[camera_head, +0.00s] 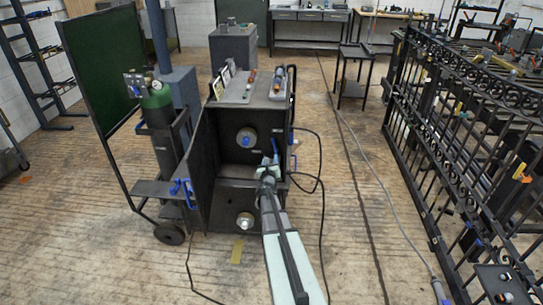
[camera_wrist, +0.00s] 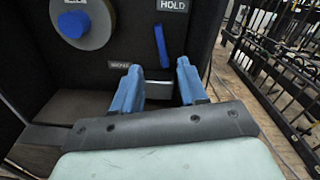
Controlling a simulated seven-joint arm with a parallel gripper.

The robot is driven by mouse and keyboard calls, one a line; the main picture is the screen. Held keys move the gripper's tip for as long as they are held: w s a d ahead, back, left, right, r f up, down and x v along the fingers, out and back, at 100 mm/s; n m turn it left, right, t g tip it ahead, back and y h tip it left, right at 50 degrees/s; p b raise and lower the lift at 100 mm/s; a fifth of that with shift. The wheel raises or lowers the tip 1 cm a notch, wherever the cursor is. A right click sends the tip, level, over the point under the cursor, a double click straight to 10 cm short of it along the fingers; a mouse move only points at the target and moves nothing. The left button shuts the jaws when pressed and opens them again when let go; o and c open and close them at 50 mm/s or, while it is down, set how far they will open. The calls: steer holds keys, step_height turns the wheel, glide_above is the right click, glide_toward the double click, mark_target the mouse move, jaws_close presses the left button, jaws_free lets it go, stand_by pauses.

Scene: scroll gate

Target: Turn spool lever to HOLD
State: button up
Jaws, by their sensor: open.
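In the wrist view a blue lever (camera_wrist: 161,46) stands nearly upright on the dark panel, leaning slightly left at its top. The HOLD label (camera_wrist: 173,5) is just above it. A smaller label (camera_wrist: 119,65), too blurred to read surely, is lower left of the lever. A round spool with a blue hub (camera_wrist: 73,25) is at the upper left. My gripper (camera_wrist: 158,80) has its two blue fingers spread apart, below the lever in the picture, with nothing held between them. In the head view my gripper (camera_head: 267,163) is at the right side of the machine's open front.
Black iron gates (camera_head: 465,130) stand far right, with open floor between.

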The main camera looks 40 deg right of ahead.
mark_target(273, 143)
steer(key=shift+s+a, duration=0.2)
steer(key=w+a+r+n+g+y, duration=0.1)
steer(key=w+r+n+y, duration=0.2)
steer(key=n, duration=0.7)
steer(key=w+a+n+y, duration=0.25)
steer(key=w+n, duration=0.35)
steer(key=n, duration=0.4)
steer(key=s+d+r+n+g, duration=0.45)
steer(key=r+n+g, duration=0.25)
steer(key=n, duration=0.7)
steer(key=shift+h, duration=0.45)
steer(key=x, duration=1.4)
steer(key=shift+w+d+f, duration=0.1)
steer(key=shift+w+d, duration=0.1)
steer(key=shift+w, duration=0.15)
